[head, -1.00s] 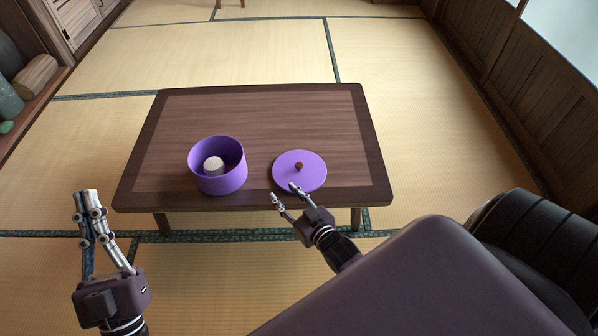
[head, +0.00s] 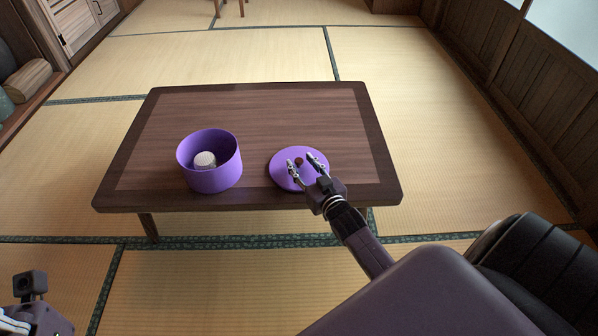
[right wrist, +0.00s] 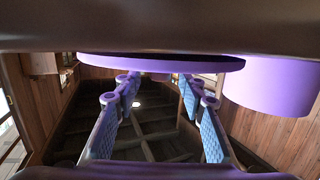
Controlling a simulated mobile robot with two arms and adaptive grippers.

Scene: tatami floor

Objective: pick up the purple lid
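Contact with the knob cannot be told. My left gripper (head: 35,312) is partly cut off at the bottom left corner; its finger opening is unclear.
A purple pot (head: 212,178) with a pale object (head: 205,160) inside stands left of the lid; it also shows in the right wrist view (right wrist: 270,88). The wooden table (head: 250,110) is clear behind them. Tatami floor surrounds it.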

